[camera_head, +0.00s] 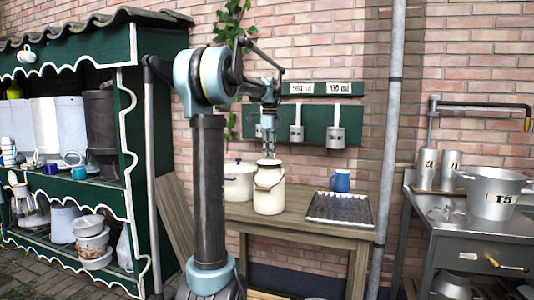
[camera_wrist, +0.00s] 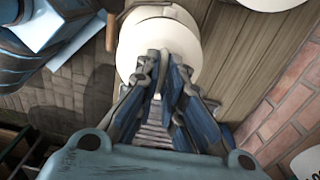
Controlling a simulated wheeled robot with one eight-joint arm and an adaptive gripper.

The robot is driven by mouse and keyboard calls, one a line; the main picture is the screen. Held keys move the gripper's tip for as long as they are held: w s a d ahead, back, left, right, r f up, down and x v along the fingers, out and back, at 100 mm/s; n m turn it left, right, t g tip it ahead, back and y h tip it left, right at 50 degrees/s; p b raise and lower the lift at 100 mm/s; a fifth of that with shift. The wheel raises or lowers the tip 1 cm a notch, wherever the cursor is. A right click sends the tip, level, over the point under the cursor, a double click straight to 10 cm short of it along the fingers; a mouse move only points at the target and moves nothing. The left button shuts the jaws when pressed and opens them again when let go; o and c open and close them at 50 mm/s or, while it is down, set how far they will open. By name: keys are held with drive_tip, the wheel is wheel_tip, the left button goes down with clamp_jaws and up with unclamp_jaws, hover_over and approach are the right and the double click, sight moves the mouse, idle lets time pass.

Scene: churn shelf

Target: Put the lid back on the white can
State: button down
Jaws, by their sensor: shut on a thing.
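The white can (camera_head: 269,194) stands upright on the wooden table, with a wire bail handle on its front. Its pale lid (camera_head: 269,162) shows at the can's mouth, directly under my gripper (camera_head: 267,150). In the wrist view the lid (camera_wrist: 192,65) is a pale disc around my fingertips (camera_wrist: 165,60), with the can's body (camera_wrist: 152,12) behind it. My gripper points down and is shut on the lid at its top. My fingers hide the grip point. I cannot tell whether the lid is fully seated or slightly above the rim.
A white lidded pot (camera_head: 239,184) stands close at the can's left. A blue mug (camera_head: 341,181) and a dark tray (camera_head: 340,207) are to the right. A grey pipe (camera_head: 391,130) rises past the table's right end. A green shelf (camera_head: 140,240) is at left.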

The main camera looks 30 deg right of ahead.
drive_tip(key=c, duration=1.6)
unclamp_jaws()
drive_tip(key=shift+c, duration=0.2)
drive_tip(key=o, duration=0.5)
drive_tip(key=shift+r, duration=0.1)
drive_tip(key=shift+r, duration=3.4)
drive_tip(key=shift+c, duration=0.3)
clamp_jaws()
